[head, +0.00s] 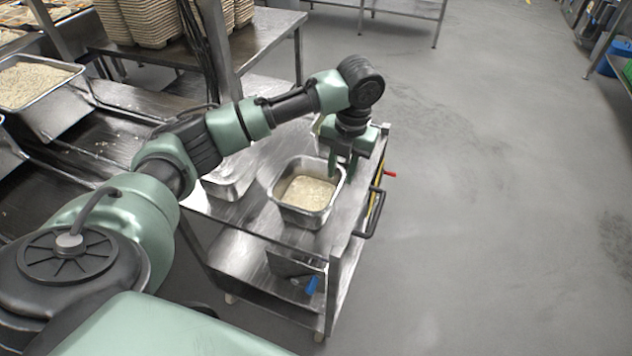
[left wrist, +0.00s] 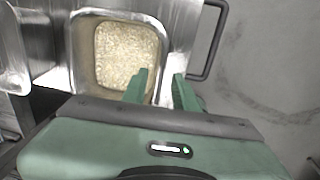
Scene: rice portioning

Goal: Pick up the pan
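A rectangular steel pan (head: 304,217) with pale rice (head: 306,192) in it stands on the top of a steel cart (head: 345,225). The pan also shows in the left wrist view (left wrist: 84,52). My left gripper (head: 343,167) points down at the pan's far right rim. In the left wrist view its two green fingers (left wrist: 160,90) are apart, one over the pan's inside and one outside its right wall, with the rim in the gap. I cannot tell whether either finger touches the wall. My right gripper is not in view.
Another steel pan (head: 230,186) stands left of the rice pan, partly behind my arm. A large tray of rice (head: 35,83) is on the left counter. A black handle (head: 371,222) juts from the cart's right side. The floor at right is clear.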

